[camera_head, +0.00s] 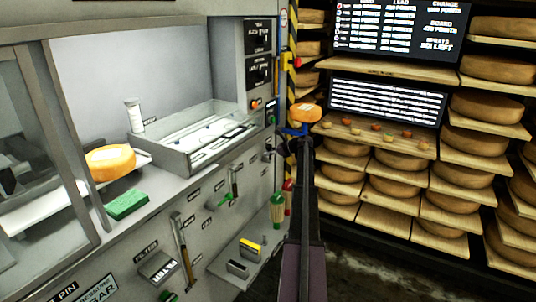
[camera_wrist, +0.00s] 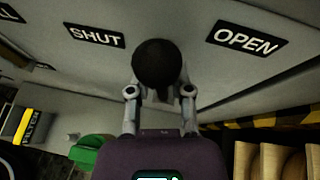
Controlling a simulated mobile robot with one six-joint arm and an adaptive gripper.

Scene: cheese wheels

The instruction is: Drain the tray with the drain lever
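The drain lever's round black knob (camera_wrist: 158,62) fills the middle of the wrist view, between a SHUT label (camera_wrist: 95,35) on the left and an OPEN label (camera_wrist: 247,38) on the right. It sits closer to the middle than to either label. My gripper (camera_wrist: 160,88) has one finger on each side of the knob, with the fingertips at its edges. Whether they press on it cannot be told. The grey tray (camera_head: 195,163) sits in the machine in the head view, with a pale bottom and small bits inside. My arm runs up the head view; the fingers cannot be made out there.
An orange cheese wheel (camera_head: 110,161) and a green block (camera_head: 127,204) lie left of the tray. A white bottle (camera_head: 134,115) stands at its back left. Other levers (camera_head: 182,239) line the front panel. Shelves of cheese wheels (camera_head: 464,177) stand at right. Dark floor lies below.

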